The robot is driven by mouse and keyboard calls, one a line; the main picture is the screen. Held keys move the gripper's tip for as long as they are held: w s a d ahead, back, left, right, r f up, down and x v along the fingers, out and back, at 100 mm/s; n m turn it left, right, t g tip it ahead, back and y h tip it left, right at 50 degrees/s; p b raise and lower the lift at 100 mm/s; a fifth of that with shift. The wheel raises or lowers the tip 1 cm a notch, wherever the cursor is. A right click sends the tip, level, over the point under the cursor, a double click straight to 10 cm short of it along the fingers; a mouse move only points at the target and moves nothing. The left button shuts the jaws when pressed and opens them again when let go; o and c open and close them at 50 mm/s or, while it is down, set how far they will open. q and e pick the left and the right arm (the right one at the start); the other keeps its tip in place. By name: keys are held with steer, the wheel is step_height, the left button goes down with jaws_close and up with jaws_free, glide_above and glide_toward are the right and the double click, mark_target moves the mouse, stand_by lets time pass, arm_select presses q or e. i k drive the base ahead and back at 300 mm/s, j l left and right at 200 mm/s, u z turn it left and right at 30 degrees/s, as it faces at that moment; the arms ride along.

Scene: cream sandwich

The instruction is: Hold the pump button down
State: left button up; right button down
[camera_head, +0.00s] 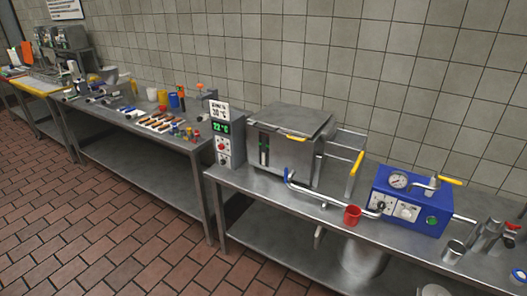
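A blue box-shaped unit (447,208) stands on the right-hand metal table. It has a round dial gauge (398,180), white front panels (406,211) and a small round greenish button (431,220) at its front right. A yellow-handled lever (450,180) sits on its top. I cannot tell for sure which control is the pump button. Neither of my grippers can be made out.
A control box (224,150) with a green display stands left of the vat. A metal cup (454,252) and grey metal parts (488,236) crowd the right end. A middle table (120,118) holds tools and small containers. The brick floor (90,235) in front is clear.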

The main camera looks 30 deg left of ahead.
mark_target(430, 222)
steer(key=i+l+z, duration=0.15)
steer(key=i, duration=1.05)
